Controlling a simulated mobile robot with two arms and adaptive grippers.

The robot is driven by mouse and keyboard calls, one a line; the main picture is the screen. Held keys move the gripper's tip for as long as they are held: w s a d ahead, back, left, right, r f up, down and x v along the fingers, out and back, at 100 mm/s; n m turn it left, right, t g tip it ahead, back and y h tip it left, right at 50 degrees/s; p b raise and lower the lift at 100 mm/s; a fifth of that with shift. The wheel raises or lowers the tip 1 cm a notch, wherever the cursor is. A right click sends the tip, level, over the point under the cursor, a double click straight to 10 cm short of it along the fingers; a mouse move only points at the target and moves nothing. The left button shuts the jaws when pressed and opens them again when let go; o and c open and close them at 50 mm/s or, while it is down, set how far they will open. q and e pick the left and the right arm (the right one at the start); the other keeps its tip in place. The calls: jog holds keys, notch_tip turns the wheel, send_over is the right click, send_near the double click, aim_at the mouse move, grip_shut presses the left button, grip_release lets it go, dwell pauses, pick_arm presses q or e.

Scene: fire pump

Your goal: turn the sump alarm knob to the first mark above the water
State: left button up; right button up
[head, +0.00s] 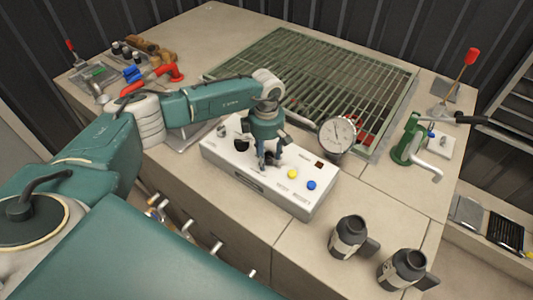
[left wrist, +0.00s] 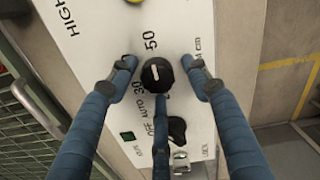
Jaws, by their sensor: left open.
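The sump alarm knob (left wrist: 158,75) is black and round with a white pointer bar, on the white panel (head: 225,160). In the left wrist view, "50" is printed beside the knob above and "30" below left; the bar lies across the knob, slightly tilted. My left gripper (head: 268,163) is over the panel in the head view. Its blue fingers (left wrist: 158,78) stand spread around the knob, open, the lower one close to its edge; I cannot tell whether they touch it. No water level is readable. My right gripper is not in view.
A second black knob (left wrist: 177,130) sits near "AUTO" and "OFF". A yellow button (head: 292,174) and blue button (head: 311,185) are on the panel. A round gauge (head: 338,134) stands behind it, beside the floor grating (head: 315,75). Two dark cylinders (head: 348,236) stand front right.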

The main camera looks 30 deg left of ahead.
pick_arm(q)
jog(key=c, duration=1.1)
